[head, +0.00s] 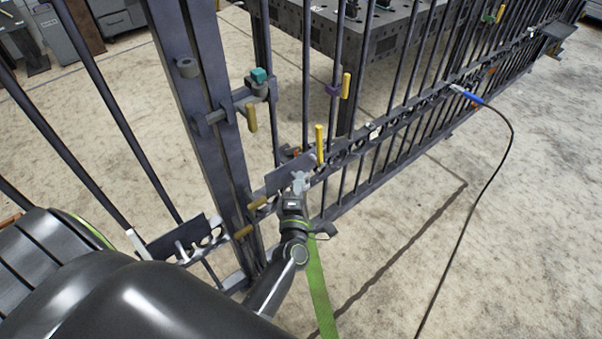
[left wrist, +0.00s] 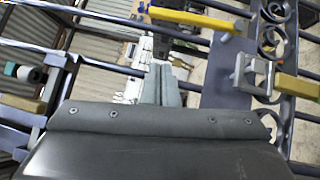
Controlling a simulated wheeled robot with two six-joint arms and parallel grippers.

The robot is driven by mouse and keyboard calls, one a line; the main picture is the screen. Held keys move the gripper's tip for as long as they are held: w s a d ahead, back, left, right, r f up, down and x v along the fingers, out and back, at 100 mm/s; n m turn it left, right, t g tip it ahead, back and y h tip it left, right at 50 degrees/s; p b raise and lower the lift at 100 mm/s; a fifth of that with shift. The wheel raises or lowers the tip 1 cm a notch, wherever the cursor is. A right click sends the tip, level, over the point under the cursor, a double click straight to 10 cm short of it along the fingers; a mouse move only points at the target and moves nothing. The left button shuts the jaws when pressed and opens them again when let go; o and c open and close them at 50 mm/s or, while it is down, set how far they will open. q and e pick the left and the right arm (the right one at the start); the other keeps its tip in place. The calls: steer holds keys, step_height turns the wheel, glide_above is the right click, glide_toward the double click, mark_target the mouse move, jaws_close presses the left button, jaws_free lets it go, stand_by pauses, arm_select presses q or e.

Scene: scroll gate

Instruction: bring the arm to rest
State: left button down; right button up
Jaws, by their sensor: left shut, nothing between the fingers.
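My left arm (head: 270,290) reaches in from the lower left. Its gripper (head: 300,180) is in front of the dark metal gate (head: 405,85), near the gate post (head: 200,120). The gripper is shut and empty. In the left wrist view its closed fingers (left wrist: 164,82) point toward the bars. A dark plate (head: 288,175) on the scrollwork rail lies right behind the gripper; I cannot tell whether they touch. A yellow handle (head: 319,144) stands upright just above and right of it. My right gripper is not in view.
A teal-topped fitting (head: 258,77) and a yellow handle (head: 251,118) sit on the post. A green strap (head: 319,290) lies below the gripper. A black cable with a blue connector (head: 470,96) hangs from the gate at right. Concrete floor (head: 520,230) is clear.

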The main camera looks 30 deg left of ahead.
arm_select(q)
steer(key=shift+s, duration=0.15)
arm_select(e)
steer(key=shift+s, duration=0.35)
